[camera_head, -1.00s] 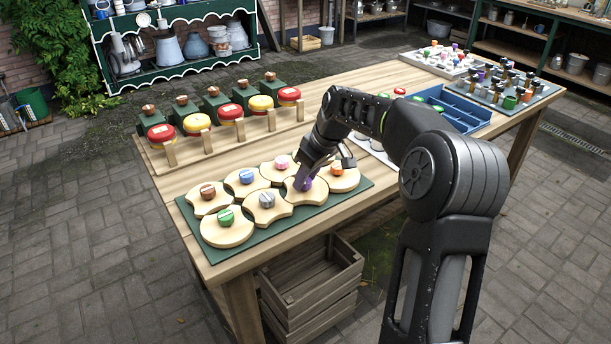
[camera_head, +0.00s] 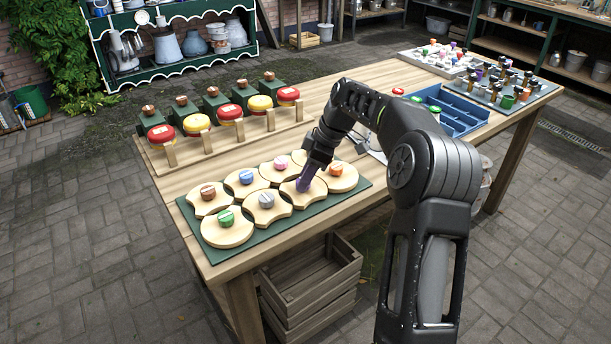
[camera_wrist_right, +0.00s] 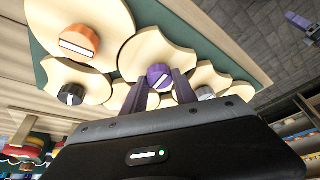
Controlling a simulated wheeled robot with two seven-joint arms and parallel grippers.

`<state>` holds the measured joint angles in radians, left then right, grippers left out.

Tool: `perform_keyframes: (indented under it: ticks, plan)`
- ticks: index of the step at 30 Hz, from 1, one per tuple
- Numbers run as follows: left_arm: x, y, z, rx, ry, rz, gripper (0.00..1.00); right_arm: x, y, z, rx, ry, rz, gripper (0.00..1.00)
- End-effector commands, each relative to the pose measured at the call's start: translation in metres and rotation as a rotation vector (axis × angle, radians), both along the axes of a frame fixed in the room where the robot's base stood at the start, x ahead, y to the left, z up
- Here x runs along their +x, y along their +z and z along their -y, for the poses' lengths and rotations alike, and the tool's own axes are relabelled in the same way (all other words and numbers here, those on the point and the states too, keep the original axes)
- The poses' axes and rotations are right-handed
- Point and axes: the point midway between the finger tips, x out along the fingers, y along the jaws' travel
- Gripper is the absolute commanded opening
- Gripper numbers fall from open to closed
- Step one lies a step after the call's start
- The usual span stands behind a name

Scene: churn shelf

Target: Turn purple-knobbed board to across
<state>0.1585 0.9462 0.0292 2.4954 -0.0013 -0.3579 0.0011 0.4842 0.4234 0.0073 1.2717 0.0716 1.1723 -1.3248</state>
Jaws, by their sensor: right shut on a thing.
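The purple-knobbed board (camera_head: 312,196) is pale wood with scooped sides and lies among other knobbed boards on a green base (camera_head: 360,190). In the right wrist view the board (camera_wrist_right: 143,48) shows clearly, and its purple knob (camera_wrist_right: 158,74) has a white mark at a slant. My right gripper (camera_head: 302,186) reaches down over the board. Its two purple fingers (camera_wrist_right: 161,88) are shut on the knob, one on each side. The fingers hide most of the knob in the head view. A small purple-and-grey part at the wrist view's top right may be my left gripper (camera_wrist_right: 300,20); its jaws are unclear.
The orange-knobbed round board (camera_head: 345,184) and the grey-knobbed board (camera_head: 268,214) lie close beside it. Boards with pink, blue, brown and green knobs fill the base. Red and yellow round pieces stand behind on the table (camera_head: 345,110). A blue tray (camera_head: 455,118) is at right.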

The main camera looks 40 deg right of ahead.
Motion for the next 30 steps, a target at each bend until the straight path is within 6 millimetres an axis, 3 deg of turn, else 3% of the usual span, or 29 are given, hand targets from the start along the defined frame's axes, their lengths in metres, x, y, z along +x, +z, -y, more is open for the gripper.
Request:
perform_keyframes:
  ticks: [7, 8, 15, 24, 30]
  plan:
    - [0.0, 0.0, 0.0, 0.0, 0.0, 0.0, 0.55, 0.0, 0.0, 0.001, -0.002, 0.0, 0.001, 0.0]
    - [0.0, 0.0, 0.0, 0.0, 0.0, 0.0, 0.55, 0.0, 0.0, 0.001, -0.002, 0.0, 0.001, 0.35]
    - [0.0, 0.0, 0.0, 0.0, 0.0, 0.0, 0.55, 0.0, 0.0, 0.0, -0.001, 0.0, 0.0, 0.55]
    - [0.0, 0.0, 0.0, 0.0, 0.0, 0.0, 0.55, 0.0, 0.001, 0.001, -0.001, 0.0, 0.0, 0.55]
    - [0.0, -0.001, 0.0, 0.0, 0.0, 0.0, 0.55, -0.005, 0.018, 0.006, -0.003, -0.002, 0.003, 0.55]
